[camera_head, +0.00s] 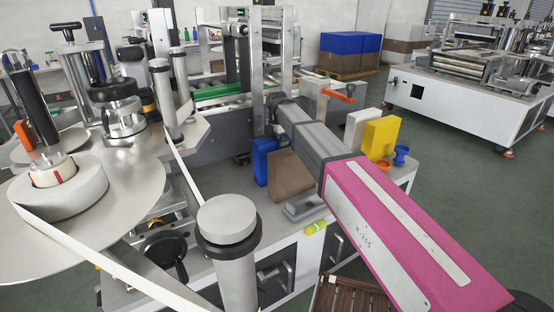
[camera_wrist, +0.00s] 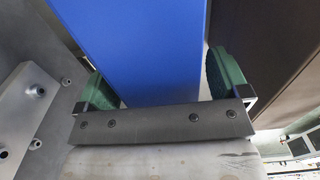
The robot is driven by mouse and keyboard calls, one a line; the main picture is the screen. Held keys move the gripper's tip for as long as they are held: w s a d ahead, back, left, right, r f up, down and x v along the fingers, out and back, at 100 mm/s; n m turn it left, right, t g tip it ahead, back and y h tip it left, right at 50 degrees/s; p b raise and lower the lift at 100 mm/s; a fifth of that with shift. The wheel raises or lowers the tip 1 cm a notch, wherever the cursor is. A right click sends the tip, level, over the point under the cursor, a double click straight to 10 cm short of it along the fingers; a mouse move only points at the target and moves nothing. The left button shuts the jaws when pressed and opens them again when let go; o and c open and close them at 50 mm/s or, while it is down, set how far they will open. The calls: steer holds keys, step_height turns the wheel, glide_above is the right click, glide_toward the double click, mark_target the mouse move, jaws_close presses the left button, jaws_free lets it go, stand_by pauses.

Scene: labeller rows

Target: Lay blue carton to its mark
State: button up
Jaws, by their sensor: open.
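The blue carton (camera_head: 264,160) stands upright on the white machine's top, left of a brown carton (camera_head: 293,177). In the wrist view the blue carton (camera_wrist: 140,45) fills the space between the two green-padded fingers of my gripper (camera_wrist: 160,82). The jaws are open, one finger on each side of the carton. A narrow gap shows at the right finger; the left finger is very close, and I cannot tell if it touches. In the head view my arm hides the fingertips. I cannot make out a mark for the carton.
The brown carton (camera_wrist: 283,55) is close beside the right finger. A white carton (camera_head: 357,132), a yellow carton (camera_head: 381,138) and orange and blue spools (camera_head: 401,156) stand at the right end. A grey block (camera_head: 305,207) and a yellow-green item (camera_head: 315,228) lie near the front edge.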

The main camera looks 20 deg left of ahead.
steer(key=shift+f, duration=0.45)
steer(key=c, duration=1.5)
steer(key=shift+r, duration=0.15)
